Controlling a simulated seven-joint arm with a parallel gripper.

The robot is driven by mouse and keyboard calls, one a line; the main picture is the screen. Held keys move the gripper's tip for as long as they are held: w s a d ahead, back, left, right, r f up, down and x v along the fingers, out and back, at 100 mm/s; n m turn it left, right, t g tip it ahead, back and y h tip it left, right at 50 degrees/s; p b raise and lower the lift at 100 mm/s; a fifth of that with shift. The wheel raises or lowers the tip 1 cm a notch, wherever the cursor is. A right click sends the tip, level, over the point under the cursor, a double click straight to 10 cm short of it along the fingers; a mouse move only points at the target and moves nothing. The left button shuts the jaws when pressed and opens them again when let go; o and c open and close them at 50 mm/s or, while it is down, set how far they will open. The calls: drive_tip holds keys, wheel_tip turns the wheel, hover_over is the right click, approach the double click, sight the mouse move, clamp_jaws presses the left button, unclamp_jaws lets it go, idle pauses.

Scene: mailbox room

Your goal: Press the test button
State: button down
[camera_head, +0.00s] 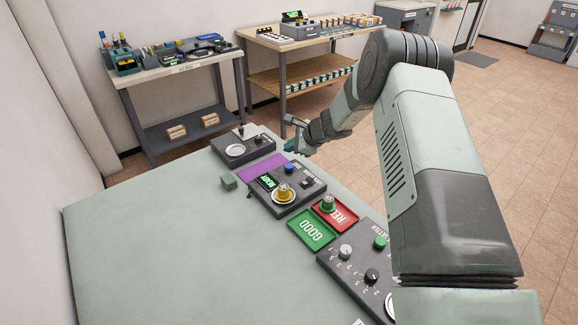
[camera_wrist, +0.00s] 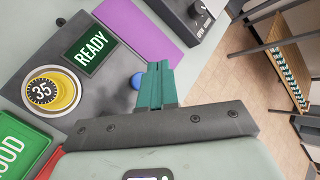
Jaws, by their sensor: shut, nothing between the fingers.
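The dark test box (camera_head: 312,187) stands on the table with a lit READY display (camera_head: 267,181); the display also shows in the wrist view (camera_wrist: 90,51). A round blue button (camera_head: 288,168) rises from its top. In the wrist view the blue button (camera_wrist: 136,81) is partly hidden behind my fingers. A yellow round part (camera_head: 284,190), marked 35 in the wrist view (camera_wrist: 45,92), sits on the box's pale round seat. My gripper (camera_head: 291,146) is shut and empty, above the far side of the box. Its teal fingertips (camera_wrist: 158,68) appear just beside the button; contact cannot be told.
A green GOOD tray (camera_head: 311,233) and a red tray (camera_head: 344,218) holding a yellow-green part (camera_head: 328,203) lie nearer. A setter panel (camera_head: 342,271) with knobs stands at the front.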

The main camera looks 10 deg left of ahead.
sight(291, 167)
drive_tip(key=shift+f, duration=2.1)
drive_tip(key=shift+f, duration=0.2)
drive_tip(key=shift+f, duration=0.2)
idle(0.3)
drive_tip(key=shift+f, duration=0.5)
idle(0.9)
drive_tip(key=shift+r, duration=0.9)
drive_tip(key=shift+r, duration=0.1)
drive_tip(key=shift+r, duration=2.45)
